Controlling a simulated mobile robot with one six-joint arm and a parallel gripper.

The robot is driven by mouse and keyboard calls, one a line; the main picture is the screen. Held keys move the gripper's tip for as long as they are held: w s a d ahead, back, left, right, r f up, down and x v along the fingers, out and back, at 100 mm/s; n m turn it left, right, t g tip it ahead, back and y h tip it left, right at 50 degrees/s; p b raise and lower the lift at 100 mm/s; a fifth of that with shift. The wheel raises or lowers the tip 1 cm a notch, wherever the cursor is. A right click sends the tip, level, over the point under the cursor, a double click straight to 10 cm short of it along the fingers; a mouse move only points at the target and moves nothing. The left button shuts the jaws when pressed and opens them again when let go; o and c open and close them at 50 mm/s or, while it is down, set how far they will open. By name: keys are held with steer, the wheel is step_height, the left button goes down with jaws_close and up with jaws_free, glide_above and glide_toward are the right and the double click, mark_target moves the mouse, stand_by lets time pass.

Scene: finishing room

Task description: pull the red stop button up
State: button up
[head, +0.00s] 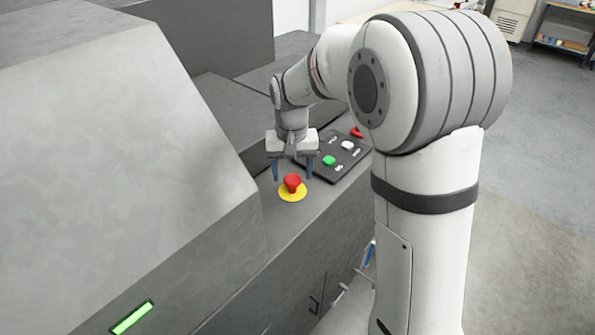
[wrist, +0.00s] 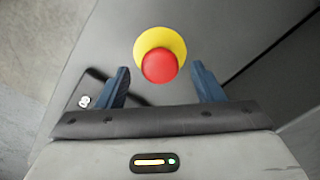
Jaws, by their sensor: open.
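The red stop button (head: 292,182) stands on a round yellow base (head: 292,194) on the grey machine's ledge. My gripper (head: 292,174) points down over the ledge, its two blue fingers apart, close to the button in the head view. In the wrist view the red button (wrist: 160,66) and its yellow base (wrist: 176,44) lie ahead of the open fingers (wrist: 160,82), roughly midway between them. Nothing is between the fingers that I can see to be gripped. I cannot tell the exact height of the fingertips over the button.
A dark control panel (head: 318,164) with a green button (head: 328,160), a white button (head: 347,145) and a red part (head: 356,131) sits just behind the stop button. The machine's sloped grey housing (head: 120,150) rises to the left. Open floor (head: 540,170) lies to the right.

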mark_target(295, 179)
step_height(295, 179, up, 7)
steer(key=shift+b, duration=0.45)
steer(key=shift+r, duration=0.15)
steer(key=s+d+f+t, duration=0.1)
steer(key=s+d, duration=0.5)
steer(key=s, duration=0.5)
steer(key=s+d+t, duration=0.2)
steer(key=s+d, duration=0.4)
steer(key=s, duration=0.5)
steer(key=shift+s+d+f, duration=0.15)
steer(key=shift+f, duration=0.2)
